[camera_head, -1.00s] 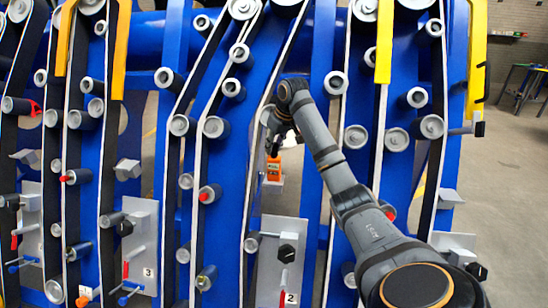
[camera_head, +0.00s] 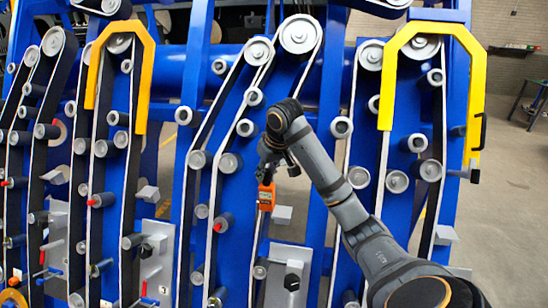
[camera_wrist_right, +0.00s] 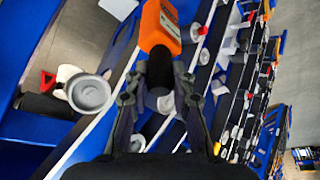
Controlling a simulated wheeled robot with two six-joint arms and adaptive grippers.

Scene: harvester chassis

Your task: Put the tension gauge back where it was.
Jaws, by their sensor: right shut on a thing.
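The tension gauge, an orange device with a pale label and a dark handle, hangs in the head view (camera_head: 266,197) just below my right gripper (camera_head: 268,172). In the right wrist view the gauge (camera_wrist_right: 160,24) is at the top, and its dark handle sits between the fingers of my right gripper (camera_wrist_right: 160,88). The right gripper is shut on the gauge and holds it in front of the blue chassis (camera_head: 325,90). The gauge's far side is hidden. My left gripper is not in view.
Belts and several rollers (camera_head: 300,33) run close around the gripper. Yellow guard frames (camera_head: 408,35) stand left and right of it. A grey plate with a black knob (camera_head: 290,280) is below. Open floor (camera_head: 505,180) shows at the right.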

